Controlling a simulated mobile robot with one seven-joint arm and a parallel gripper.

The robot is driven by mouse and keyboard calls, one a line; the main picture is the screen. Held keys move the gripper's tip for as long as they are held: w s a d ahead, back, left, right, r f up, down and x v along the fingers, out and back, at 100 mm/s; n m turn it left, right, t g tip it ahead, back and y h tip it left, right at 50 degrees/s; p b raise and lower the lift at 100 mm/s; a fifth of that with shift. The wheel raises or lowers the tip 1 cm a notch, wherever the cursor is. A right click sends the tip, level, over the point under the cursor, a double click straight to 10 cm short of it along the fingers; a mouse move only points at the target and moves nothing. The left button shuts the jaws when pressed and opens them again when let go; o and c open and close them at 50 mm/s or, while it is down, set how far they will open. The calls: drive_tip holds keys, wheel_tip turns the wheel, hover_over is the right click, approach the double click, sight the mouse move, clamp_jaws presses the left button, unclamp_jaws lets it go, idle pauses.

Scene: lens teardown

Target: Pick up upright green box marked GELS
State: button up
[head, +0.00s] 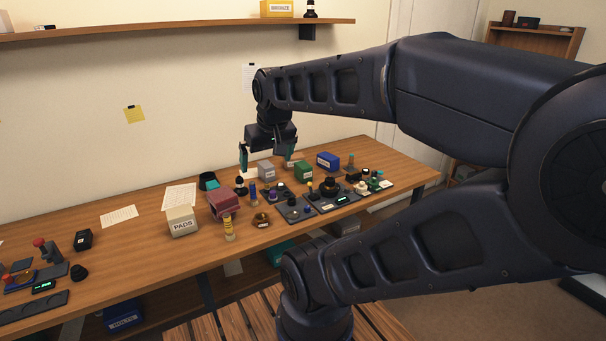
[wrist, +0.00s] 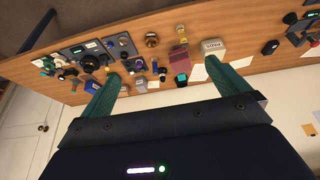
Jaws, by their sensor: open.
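A small green box (head: 304,171) stands upright on the workbench, between a grey box (head: 266,171) and a blue box (head: 328,161). Its white label is too small to read in the head view. My gripper (head: 265,161) hangs above the back of the bench, left of the green box and over the area of the grey box. Its teal fingers are wide apart with nothing between them. In the wrist view my gripper (wrist: 162,70) is also open and empty; the left finger lies close to the green box and partly hides that area.
Right of centre, the workbench (head: 140,240) carries trays with knobs and small lens parts (head: 328,190) in front of the boxes. A white PADS box (head: 182,222) and a dark red block (head: 221,203) stand to the left. A wall shelf (head: 180,27) runs above. The bench's left middle is fairly clear.

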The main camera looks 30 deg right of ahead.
drive_tip(key=w+d+r+n+g+h, duration=0.1)
drive_tip(key=w+d+n, duration=0.2)
drive_tip(key=w, duration=0.5)
drive_tip(key=w+d+r+n+g+h, duration=0.1)
drive_tip(key=w+d+n, duration=0.1)
drive_tip(key=w, duration=0.6)
drive_tip(key=n+g+y, duration=0.2)
drive_tip(key=n+g, duration=0.1)
drive_tip(key=n, duration=1)
hover_over(303, 165)
wheel_tip(303, 165, down, 30)
drive_tip(key=shift+d+f, duration=0.15)
drive_tip(key=shift+f, duration=0.3)
wheel_tip(303, 165, down, 5)
drive_tip(key=shift+f, duration=0.15)
drive_tip(key=shift+w+d+f, duration=0.1)
drive_tip(key=shift+w+f, duration=0.05)
drive_tip(key=shift+f, duration=1.15)
drive_tip(key=shift+w+f, duration=0.15)
drive_tip(key=shift+f, duration=1.1)
drive_tip(key=c, duration=1)
